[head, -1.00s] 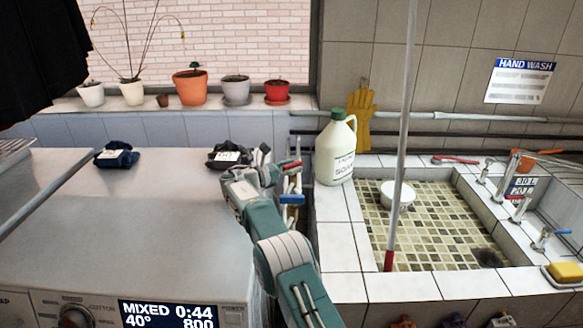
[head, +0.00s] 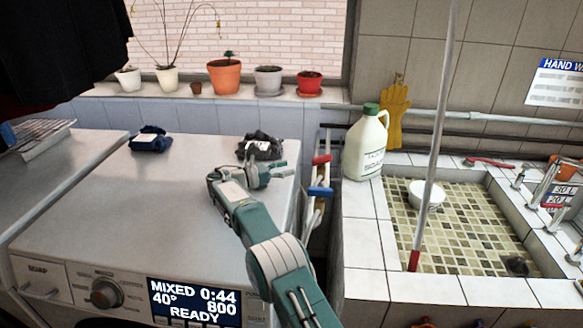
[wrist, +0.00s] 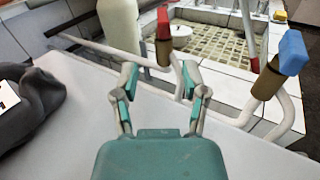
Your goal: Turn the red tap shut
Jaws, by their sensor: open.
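The red tap (head: 321,160) has a red handle on a brass-coloured body, in the gap between the washing machine and the sink. It also shows in the wrist view (wrist: 163,22), upper centre, beyond my fingers. The blue tap (head: 320,192) is nearer in the head view and at the right in the wrist view (wrist: 291,51). My gripper (head: 283,172) is over the right part of the machine top, left of both taps and apart from them. In the wrist view my gripper (wrist: 160,82) is open, with nothing between its fingers.
A dark cloth bundle (head: 259,146) lies just behind my gripper on the machine top (head: 130,205). A soap jug (head: 366,145) stands on the sink's tiled edge, right of the taps. A pole (head: 437,120) rises from the sink. The machine top left of my arm is mostly clear.

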